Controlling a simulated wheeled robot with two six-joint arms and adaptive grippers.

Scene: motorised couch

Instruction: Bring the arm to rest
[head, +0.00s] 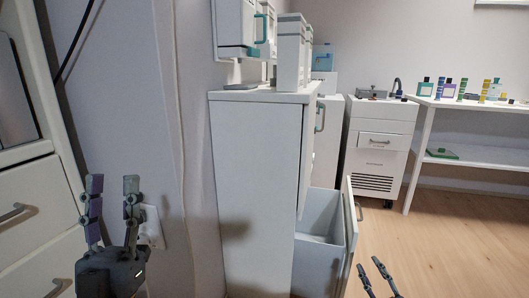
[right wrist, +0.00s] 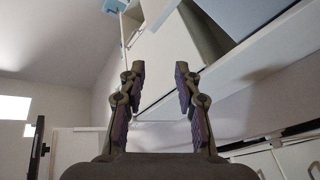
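My left gripper (head: 111,205) is at the lower left of the head view, pointing up, with its two fingers apart and nothing between them. My right gripper (head: 376,268) shows only by its fingertips at the bottom edge of the head view, just right of the open drawer's front (head: 350,232). In the right wrist view its two fingers (right wrist: 158,80) are spread apart with nothing between them. The rest of my right arm is hidden below the head view.
A white cabinet (head: 255,180) stands in the middle, its lower drawer (head: 318,245) pulled out. A drawer unit (head: 30,215) is close on the left. A sink cabinet (head: 378,145) and a shelf table (head: 470,103) with several bottles stand behind. Wooden floor (head: 450,240) is free at right.

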